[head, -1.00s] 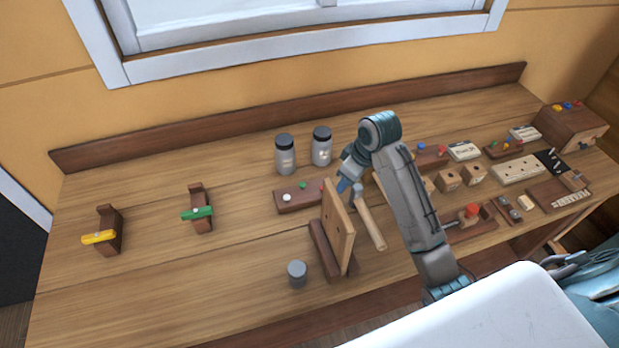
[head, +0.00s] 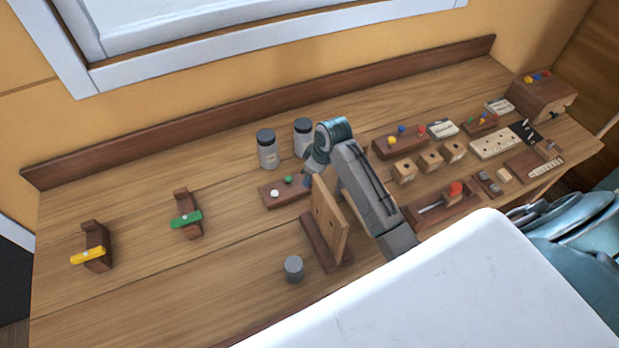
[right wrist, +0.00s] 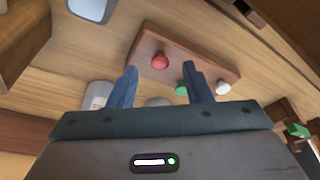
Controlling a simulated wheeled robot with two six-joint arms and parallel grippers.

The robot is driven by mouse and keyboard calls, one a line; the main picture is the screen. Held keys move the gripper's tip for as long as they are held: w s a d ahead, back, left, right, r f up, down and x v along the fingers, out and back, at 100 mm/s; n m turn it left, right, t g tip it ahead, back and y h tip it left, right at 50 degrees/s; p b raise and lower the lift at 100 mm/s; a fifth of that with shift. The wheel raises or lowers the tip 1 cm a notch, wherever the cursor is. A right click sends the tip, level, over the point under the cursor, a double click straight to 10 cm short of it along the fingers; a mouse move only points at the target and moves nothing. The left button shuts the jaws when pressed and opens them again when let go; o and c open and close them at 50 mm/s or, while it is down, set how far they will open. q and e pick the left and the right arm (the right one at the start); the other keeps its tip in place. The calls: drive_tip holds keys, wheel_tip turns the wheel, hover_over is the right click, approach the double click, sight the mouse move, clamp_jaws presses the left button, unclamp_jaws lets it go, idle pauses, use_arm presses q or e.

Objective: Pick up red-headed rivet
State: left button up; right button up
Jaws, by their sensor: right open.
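The red-headed rivet (right wrist: 160,61) stands in a dark wooden block (right wrist: 146,40) in the right wrist view, beside a green-headed rivet (right wrist: 181,90) and a white-headed one (right wrist: 222,87). My right gripper (right wrist: 160,68) is open and empty, its two fingers on either side of the red head in the picture; I cannot tell how far apart in depth they are. In the head view the block (head: 268,201) shows its white and green heads, while my right gripper (head: 308,170) and arm hide the red one. My left gripper is not in view.
An upright wooden panel (head: 328,222) stands close in front of the gripper. Two dark-lidded jars (head: 267,150) stand behind the block. A grey cylinder (head: 293,268) is at the front. Stands with green (head: 187,220) and yellow (head: 88,256) pieces are at left, with clear bench between.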

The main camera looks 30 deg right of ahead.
drive_tip(key=shift+p+x, duration=0.3)
drive_tip(key=shift+x, duration=1.05)
drive_tip(key=shift+c, duration=0.5)
clamp_jaws()
drive_tip(key=shift+r, duration=0.1)
